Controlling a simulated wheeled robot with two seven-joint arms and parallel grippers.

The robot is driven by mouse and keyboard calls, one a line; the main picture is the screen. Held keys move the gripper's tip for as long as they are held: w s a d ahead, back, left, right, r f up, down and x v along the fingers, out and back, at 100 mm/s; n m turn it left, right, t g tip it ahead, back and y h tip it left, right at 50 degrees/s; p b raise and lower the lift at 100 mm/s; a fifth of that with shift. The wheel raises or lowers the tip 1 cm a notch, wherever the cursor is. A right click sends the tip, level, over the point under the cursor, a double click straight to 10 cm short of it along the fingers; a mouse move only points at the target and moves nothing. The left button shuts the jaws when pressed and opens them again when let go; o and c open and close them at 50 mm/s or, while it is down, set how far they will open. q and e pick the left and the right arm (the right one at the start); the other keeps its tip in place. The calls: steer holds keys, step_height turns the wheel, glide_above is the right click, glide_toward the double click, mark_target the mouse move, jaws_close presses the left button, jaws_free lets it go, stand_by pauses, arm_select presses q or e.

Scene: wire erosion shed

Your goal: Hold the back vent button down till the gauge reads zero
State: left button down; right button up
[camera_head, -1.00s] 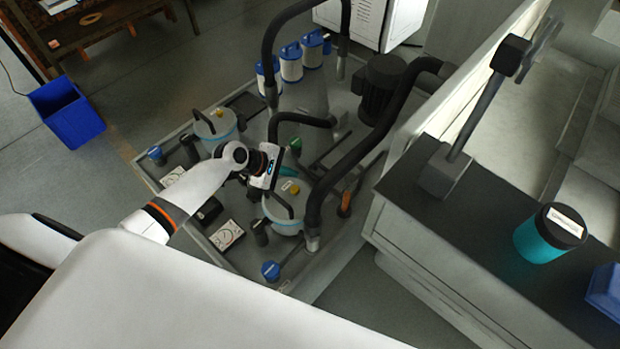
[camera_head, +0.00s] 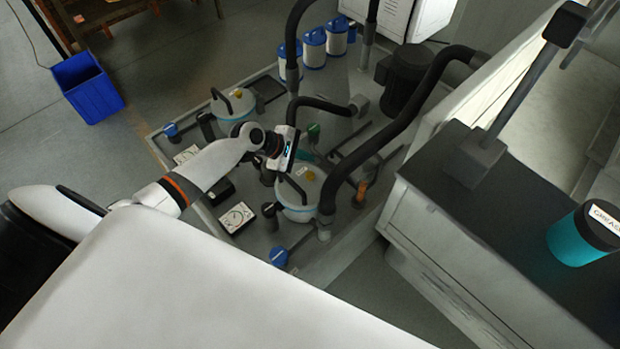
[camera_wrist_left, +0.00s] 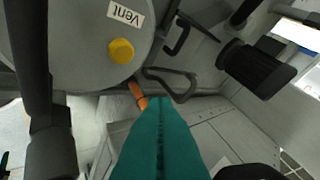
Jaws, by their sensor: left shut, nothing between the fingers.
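The back pot (camera_head: 233,113) has a grey lid, a black handle and a small yellow button (camera_head: 238,92). The front pot (camera_head: 298,212) has a similar lid with a yellow button (camera_head: 311,176). My left gripper (camera_head: 306,155) is above and behind the front pot, apart from the back pot. In the left wrist view its teal fingers (camera_wrist_left: 158,140) are shut and empty. Beyond them are a lid with a "Vent" label (camera_wrist_left: 126,13) and a yellow button (camera_wrist_left: 121,51), untouched. Two white dial gauges (camera_head: 237,217) (camera_head: 187,154) stand left of the pots; their needles are too small to read. My right gripper is out of view.
Black hoses (camera_head: 395,145) arch over the skid on the right. Blue-capped knobs (camera_head: 279,256) stand at its edges. An orange handle (camera_head: 360,192) is beside the front pot; it also shows in the wrist view (camera_wrist_left: 137,95). A dark-topped cabinet (camera_head: 440,185) is at right.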

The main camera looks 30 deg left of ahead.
mark_target(306, 176)
arm_select(q)
step_height(306, 176, down, 4)
steer(key=b, duration=0.3)
steer(key=shift+f+b, duration=0.4)
steer(key=shift+f, duration=0.35)
stand_by(0.6)
steer(key=shift+f, duration=0.15)
stand_by(0.6)
steer(key=shift+f, duration=0.25)
